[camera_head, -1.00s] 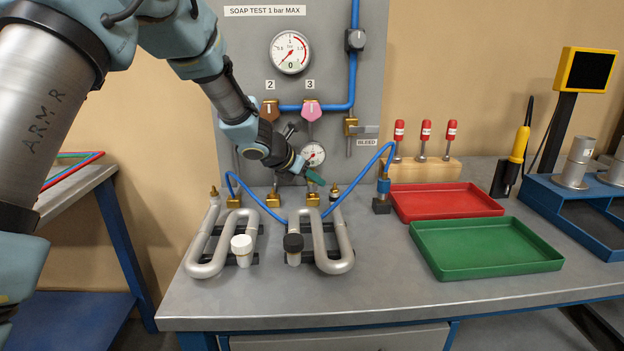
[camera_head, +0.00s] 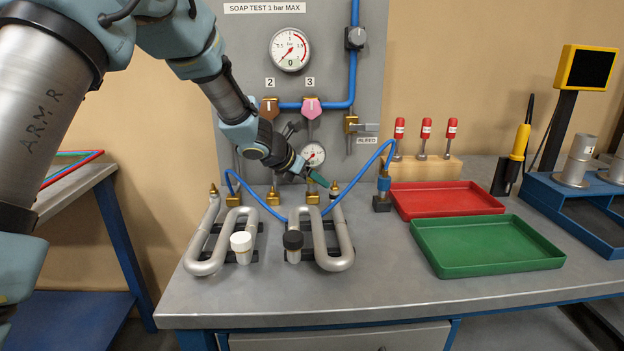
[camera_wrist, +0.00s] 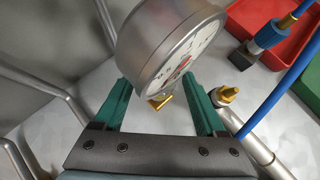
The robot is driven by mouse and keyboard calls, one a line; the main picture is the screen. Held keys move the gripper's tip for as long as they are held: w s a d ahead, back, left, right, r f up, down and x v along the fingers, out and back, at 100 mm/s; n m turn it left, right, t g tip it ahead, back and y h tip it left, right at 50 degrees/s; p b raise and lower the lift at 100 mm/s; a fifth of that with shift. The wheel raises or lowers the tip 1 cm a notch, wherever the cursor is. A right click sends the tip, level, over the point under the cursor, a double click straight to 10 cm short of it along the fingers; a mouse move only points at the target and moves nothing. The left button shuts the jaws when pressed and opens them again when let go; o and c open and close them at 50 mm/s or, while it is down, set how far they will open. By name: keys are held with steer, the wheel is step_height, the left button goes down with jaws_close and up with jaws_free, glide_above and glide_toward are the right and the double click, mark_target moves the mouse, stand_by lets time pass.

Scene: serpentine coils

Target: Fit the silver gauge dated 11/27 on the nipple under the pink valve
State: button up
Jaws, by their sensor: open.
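A silver round gauge (camera_head: 313,154) with a white dial stands below the pink valve (camera_head: 311,107), in front of the grey panel. In the wrist view the gauge (camera_wrist: 165,48) is large and tilted in the picture, its brass stem (camera_wrist: 160,102) showing between my fingers. Its date cannot be read. My gripper (camera_head: 317,178) is open just below the dial. In the wrist view my gripper (camera_wrist: 156,88) has its green fingers spread on either side of the stem, with gaps showing. The nipple is hidden, so I cannot tell how the stem is seated.
Two serpentine coils (camera_head: 345,258) lie on the bench below, with a white cap (camera_head: 241,243) and a black cap (camera_head: 293,241). A blue hose (camera_head: 355,180) loops close to the right. Red (camera_head: 450,213) and green trays (camera_head: 485,270) lie further right. The front bench top is clear.

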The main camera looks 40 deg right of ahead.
steer(key=w+v, duration=0.1)
steer(key=v, duration=1)
steer(key=w+a+f+m+y, duration=0.1)
steer(key=a+m, duration=0.1)
steer(key=a, duration=0.3)
steer(key=w+a+f+m+y, duration=0.1)
steer(key=a+m, duration=0.1)
steer(key=a, duration=0.3)
steer(key=w+a+f+m+t, duration=0.1)
steer(key=w+a, duration=0.1)
steer(key=a, duration=0.3)
steer(key=shift+w+a+m+y, duration=0.1)
steer(key=shift+a+m+y, duration=0.2)
steer(key=shift+m+y, duration=0.1)
steer(key=s+a+f+m+y, duration=0.1)
steer(key=a+m, duration=0.3)
steer(key=a, duration=0.7)
steer(key=s+a+f+m+y, duration=0.2)
steer(key=a+m, duration=0.3)
steer(key=a, duration=0.7)
steer(key=s+a+f+m+y, duration=0.2)
steer(key=s+a+m+y, duration=0.2)
steer(key=a, duration=0.8)
steer(key=shift+f+m, duration=0.15)
steer(key=shift+m, duration=0.55)
